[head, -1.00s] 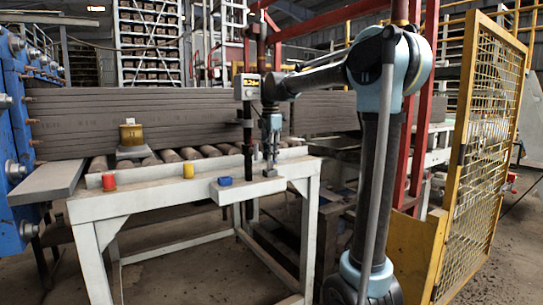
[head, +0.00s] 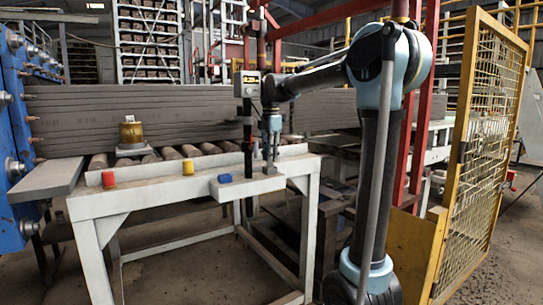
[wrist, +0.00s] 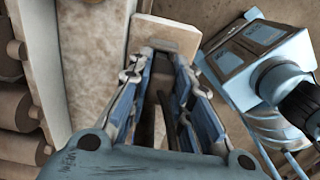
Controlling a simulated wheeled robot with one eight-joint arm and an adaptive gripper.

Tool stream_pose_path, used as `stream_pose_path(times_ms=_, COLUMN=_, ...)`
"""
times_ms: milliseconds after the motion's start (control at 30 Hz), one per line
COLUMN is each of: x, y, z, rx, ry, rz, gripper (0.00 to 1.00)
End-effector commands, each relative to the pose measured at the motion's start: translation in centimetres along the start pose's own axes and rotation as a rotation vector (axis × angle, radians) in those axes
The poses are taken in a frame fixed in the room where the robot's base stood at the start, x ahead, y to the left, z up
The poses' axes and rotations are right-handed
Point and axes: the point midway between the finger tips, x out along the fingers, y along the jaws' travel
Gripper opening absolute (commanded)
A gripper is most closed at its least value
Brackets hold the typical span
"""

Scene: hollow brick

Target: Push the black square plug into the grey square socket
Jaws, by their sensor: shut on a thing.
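My gripper (head: 271,163) points down over the right end of the white table's front ledge. The head view is too small to show the plug. I cannot make out the grey socket for sure in either view, and I cannot tell whether the plug touches it.
A blue block (head: 225,178) stands on the ledge left of my gripper. A yellow block (head: 188,167), a red block (head: 108,179) and a brass-coloured weight (head: 131,133) are further left on the white table (head: 150,187). A yellow mesh gate (head: 485,120) stands at right.

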Motion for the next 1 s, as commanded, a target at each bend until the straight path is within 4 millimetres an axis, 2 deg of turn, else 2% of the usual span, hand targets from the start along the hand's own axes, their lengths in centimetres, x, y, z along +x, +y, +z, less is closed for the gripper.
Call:
stream_pose_path(times_ms=800, x=1.2, y=0.0, z=0.0, rx=-0.001, ry=0.000, rz=0.000, gripper=0.00)
stream_pose_path(times_ms=833, x=1.2, y=0.0, z=0.0, rx=-0.001, ry=0.000, rz=0.000, gripper=0.24)
stream_pose_path(times_ms=900, x=1.2, y=0.0, z=0.0, rx=-0.001, ry=0.000, rz=0.000, gripper=0.40)
stream_pose_path(times_ms=933, x=1.2, y=0.0, z=0.0, rx=-0.001, ry=0.000, rz=0.000, gripper=0.43)
stream_pose_path(times_ms=1000, x=1.2, y=0.0, z=0.0, rx=-0.001, ry=0.000, rz=0.000, gripper=0.43)
